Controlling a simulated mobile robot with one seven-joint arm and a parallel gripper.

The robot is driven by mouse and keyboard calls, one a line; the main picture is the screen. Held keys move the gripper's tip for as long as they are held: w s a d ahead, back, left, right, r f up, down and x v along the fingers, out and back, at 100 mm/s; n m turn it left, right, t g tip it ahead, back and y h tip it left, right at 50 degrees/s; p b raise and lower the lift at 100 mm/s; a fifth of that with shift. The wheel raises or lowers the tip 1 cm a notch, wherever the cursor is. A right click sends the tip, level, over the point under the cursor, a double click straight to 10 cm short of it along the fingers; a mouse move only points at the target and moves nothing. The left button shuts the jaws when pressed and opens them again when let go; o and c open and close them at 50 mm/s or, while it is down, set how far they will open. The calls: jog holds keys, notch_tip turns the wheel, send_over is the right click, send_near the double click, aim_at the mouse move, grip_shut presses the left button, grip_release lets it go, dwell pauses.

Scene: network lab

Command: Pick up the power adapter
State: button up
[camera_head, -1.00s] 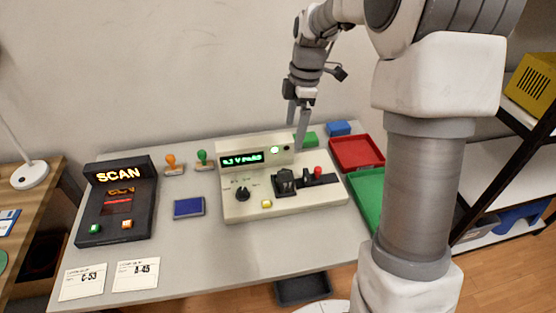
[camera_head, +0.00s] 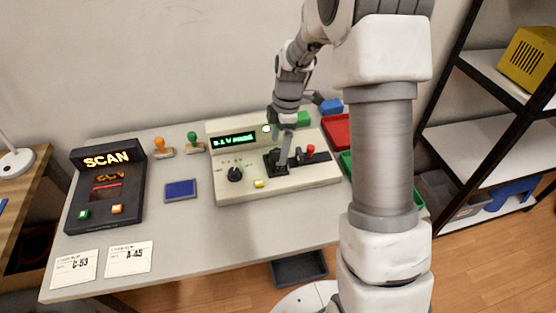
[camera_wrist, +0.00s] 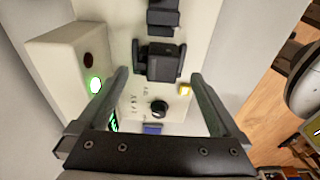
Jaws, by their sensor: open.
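The power adapter appears to be the black block (camera_wrist: 163,62) seated on the cream tester (camera_head: 232,188). In the head view my gripper (camera_head: 285,156) is over the tester, pointing down at the adapter. I cannot tell whether a finger touches it.
The tester carries a raised green display (camera_head: 234,140), a black knob (camera_head: 235,174), a yellow button (camera_head: 258,184) and a red knob (camera_head: 311,149). A black scan station (camera_head: 105,190) and a blue pad (camera_head: 181,190) are to the left. A red tray (camera_head: 337,131) is at the right.

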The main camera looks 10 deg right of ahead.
aim_at(278, 153)
jog(key=f, duration=0.4)
jog(key=shift+w+a+f+b, duration=0.15)
jog(key=shift+a+f+b, duration=0.05)
jog(key=shift+b, duration=0.1)
jog(key=c, duration=1.4)
jog(key=shift+c, duration=0.7)
jog(key=shift+r, duration=0.15)
